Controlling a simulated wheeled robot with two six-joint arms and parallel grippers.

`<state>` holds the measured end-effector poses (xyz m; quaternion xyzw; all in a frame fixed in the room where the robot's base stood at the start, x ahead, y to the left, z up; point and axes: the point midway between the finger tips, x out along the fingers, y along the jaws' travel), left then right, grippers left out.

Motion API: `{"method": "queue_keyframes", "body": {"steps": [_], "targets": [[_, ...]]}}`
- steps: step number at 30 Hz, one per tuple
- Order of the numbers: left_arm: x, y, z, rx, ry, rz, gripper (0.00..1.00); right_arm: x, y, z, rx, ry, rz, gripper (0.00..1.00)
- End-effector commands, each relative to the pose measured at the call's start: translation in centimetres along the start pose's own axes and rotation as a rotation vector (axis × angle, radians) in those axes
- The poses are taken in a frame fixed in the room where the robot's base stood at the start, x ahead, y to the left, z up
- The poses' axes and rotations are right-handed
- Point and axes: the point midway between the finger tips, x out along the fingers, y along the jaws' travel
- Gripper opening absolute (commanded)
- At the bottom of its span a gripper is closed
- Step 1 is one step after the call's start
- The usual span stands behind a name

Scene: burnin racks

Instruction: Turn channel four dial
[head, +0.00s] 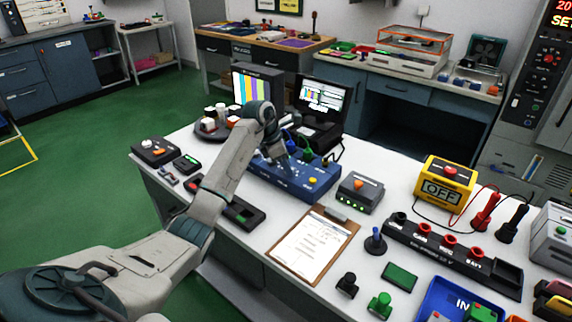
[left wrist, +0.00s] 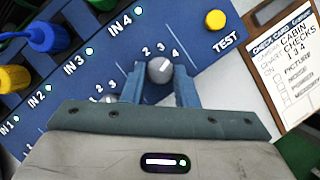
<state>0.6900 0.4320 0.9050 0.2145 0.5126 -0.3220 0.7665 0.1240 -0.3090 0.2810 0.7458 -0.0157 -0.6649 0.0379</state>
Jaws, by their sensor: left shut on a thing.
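A blue switcher box (head: 318,178) sits on the white bench in the head view, and its panel (left wrist: 205,50) fills much of the left wrist view. The grey channel four dial (left wrist: 160,70) sits below the IN 4 label, with the numbers 2, 3 and 4 around it. My left gripper (left wrist: 159,84) has one finger on each side of this dial and is shut on it. In the head view my left arm reaches over the box and hides part of its top. Another dial (left wrist: 107,98) is partly hidden by my gripper. My right gripper is in neither view.
A yellow TEST button (left wrist: 215,20) is to the right of the dial. Cable plugs (left wrist: 45,37) stand along the panel's left. A clipboard (head: 308,246) lies in front of the box. A grey button unit (head: 360,191) stands to its right.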

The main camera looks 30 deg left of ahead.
Motion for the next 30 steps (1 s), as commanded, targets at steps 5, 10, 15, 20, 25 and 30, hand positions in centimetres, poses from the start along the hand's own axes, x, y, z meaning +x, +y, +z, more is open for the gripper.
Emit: {"method": "queue_keyframes", "body": {"steps": [5,10,15,20,25,30], "targets": [[-0.1,-0.2,0.1,-0.119,-0.001,0.052,0.04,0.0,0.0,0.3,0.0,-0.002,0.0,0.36],[0.0,-0.3,0.1,-0.246,-0.002,0.105,0.04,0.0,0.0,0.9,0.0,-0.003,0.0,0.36],[-0.1,-0.4,0.1,-0.361,-0.002,0.152,0.04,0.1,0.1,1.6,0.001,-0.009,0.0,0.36],[-0.1,-0.5,0.2,-0.446,-0.002,0.187,0.04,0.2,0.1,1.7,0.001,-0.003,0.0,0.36],[0.0,-0.5,0.2,-0.505,-0.002,0.211,0.04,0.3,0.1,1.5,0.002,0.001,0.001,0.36],[0.0,-0.5,0.2,-0.534,-0.002,0.224,0.04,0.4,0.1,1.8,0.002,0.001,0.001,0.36]]}}
